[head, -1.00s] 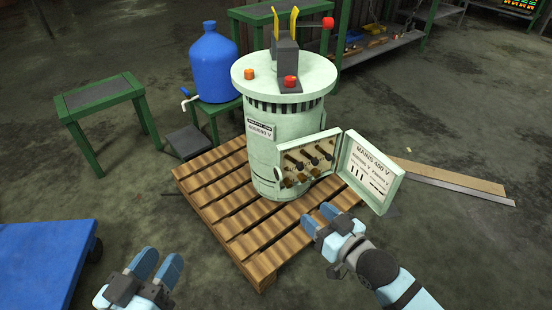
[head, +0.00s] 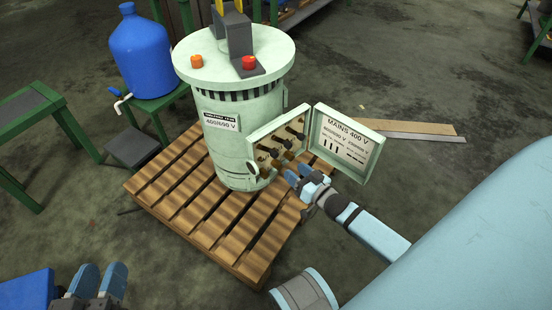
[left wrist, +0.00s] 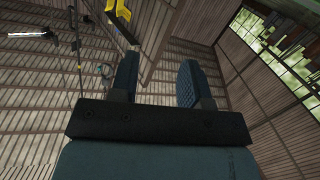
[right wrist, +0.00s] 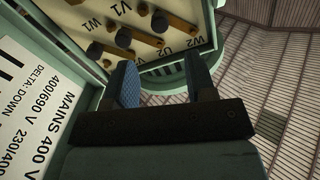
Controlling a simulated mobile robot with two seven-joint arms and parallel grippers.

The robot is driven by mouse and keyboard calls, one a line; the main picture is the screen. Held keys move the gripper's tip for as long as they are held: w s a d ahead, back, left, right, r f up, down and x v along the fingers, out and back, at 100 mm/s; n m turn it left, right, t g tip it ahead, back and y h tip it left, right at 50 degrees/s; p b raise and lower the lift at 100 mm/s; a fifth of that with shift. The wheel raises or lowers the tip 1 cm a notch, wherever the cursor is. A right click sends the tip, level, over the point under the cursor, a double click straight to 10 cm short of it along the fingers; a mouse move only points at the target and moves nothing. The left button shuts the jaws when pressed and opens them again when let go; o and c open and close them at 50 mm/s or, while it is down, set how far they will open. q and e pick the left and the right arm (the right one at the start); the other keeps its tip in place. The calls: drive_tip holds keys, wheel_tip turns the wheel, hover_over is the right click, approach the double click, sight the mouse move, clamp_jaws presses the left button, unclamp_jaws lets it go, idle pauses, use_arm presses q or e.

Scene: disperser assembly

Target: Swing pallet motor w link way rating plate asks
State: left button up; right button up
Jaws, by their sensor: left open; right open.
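The pale green motor (head: 232,140) stands upright on the wooden pallet (head: 240,250). Its rating plate (head: 222,123) reads 400/690 V. The terminal box (head: 262,150) is open, with dark posts and brass links inside. Its swung-out lid (head: 346,146) reads MAINS 400 V, with link diagrams. In the right wrist view, brass links (right wrist: 139,36) and dark nuts (right wrist: 159,21) sit by marks such as V1, W1, U2 and W2. My right gripper (head: 289,174) is open just in front of the terminal box; contact cannot be told. My left gripper (head: 102,268) is open and empty, low at the left.
A blue jug (head: 140,55) with a tap stands on a green stand behind left. A green table (head: 25,120) is at the left, and a blue surface (head: 25,291) is at the lower left. A flat board (head: 410,126) lies behind the lid.

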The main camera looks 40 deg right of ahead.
sight(277, 156)
drive_tip(key=w+b, duration=0.1)
drive_tip(key=w, duration=0.4)
drive_tip(key=w+a+b, duration=0.1)
drive_tip(key=w, duration=0.1)
drive_tip(key=shift+w+f+b, duration=0.1)
drive_tip(key=shift+w+b, duration=0.25)
drive_tip(key=shift+w, duration=0.05)
use_arm(q)
drive_tip(key=shift+w+a+r+m+t+h, duration=0.2)
drive_tip(key=shift+w+a+r+m+t, duration=0.25)
drive_tip(key=shift+w+m, duration=0.3)
drive_tip(key=shift+w+a+r+m+t+h, duration=0.2)
drive_tip(key=shift+w+a+r+m+t, duration=0.2)
drive_tip(key=shift+w+m, duration=0.3)
use_arm(e)
drive_tip(key=shift+w, duration=0.5)
use_arm(q)
drive_tip(key=shift+s+d+f, duration=0.1)
drive_tip(key=shift+s, duration=0.05)
use_arm(e)
clamp_jaws()
